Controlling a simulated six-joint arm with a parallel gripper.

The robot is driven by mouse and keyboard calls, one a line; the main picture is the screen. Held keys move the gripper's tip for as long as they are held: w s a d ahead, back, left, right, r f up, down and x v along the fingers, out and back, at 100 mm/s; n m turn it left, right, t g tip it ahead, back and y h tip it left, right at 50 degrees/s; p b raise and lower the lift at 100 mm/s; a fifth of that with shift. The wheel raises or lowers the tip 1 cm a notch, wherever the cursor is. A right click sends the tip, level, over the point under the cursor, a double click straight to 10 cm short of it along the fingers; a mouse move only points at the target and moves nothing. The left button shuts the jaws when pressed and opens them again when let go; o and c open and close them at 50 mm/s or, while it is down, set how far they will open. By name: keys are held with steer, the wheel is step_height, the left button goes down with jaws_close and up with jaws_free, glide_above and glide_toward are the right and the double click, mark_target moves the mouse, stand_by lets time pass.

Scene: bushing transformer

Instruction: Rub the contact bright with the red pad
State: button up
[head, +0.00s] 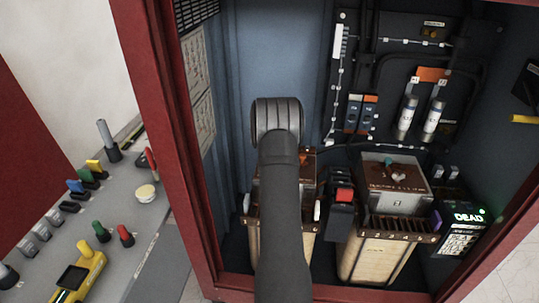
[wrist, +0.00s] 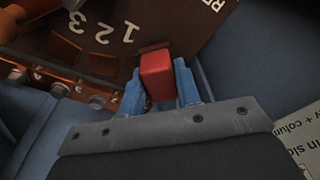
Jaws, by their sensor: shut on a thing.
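In the wrist view my gripper (wrist: 157,78) has blue fingers shut on the red pad (wrist: 156,70), a small red block. The pad's far end is at the edge of a brown plate (wrist: 85,12) marked 1, 2 and 3. I cannot tell whether it touches. Copper-brown patches and a row of bolts (wrist: 57,90) show at the left; I cannot tell which part is the contact. In the head view my arm hides my gripper and much of the left transformer (head: 302,230).
A right transformer (head: 385,235) stands beside a black block with a red top (head: 344,195). A lit "DEAD" display (head: 466,217) is at the right. The cabinet's red frame (head: 170,150) bounds the left. A grey bench (head: 120,240) with coloured tools is outside.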

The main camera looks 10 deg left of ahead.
steer(key=shift+r, duration=4)
steer(key=shift+d, duration=0.1)
steer(key=shift+s+d, duration=0.1)
steer(key=shift+d, duration=0.25)
steer(key=s+d+r+m, duration=0.1)
steer(key=s+d+m, duration=0.4)
steer(key=s+d, duration=0.3)
steer(key=s+d+f+m, duration=0.2)
steer(key=s+f, duration=0.6)
steer(key=s+d+f+m+h, duration=0.1)
steer(key=s+d+f+m, duration=0.1)
steer(key=s+f, duration=0.5)
steer(key=shift+s+d+f, duration=0.35)
steer(key=shift+d+f, duration=0.25)
steer(key=shift+f, duration=0.35)
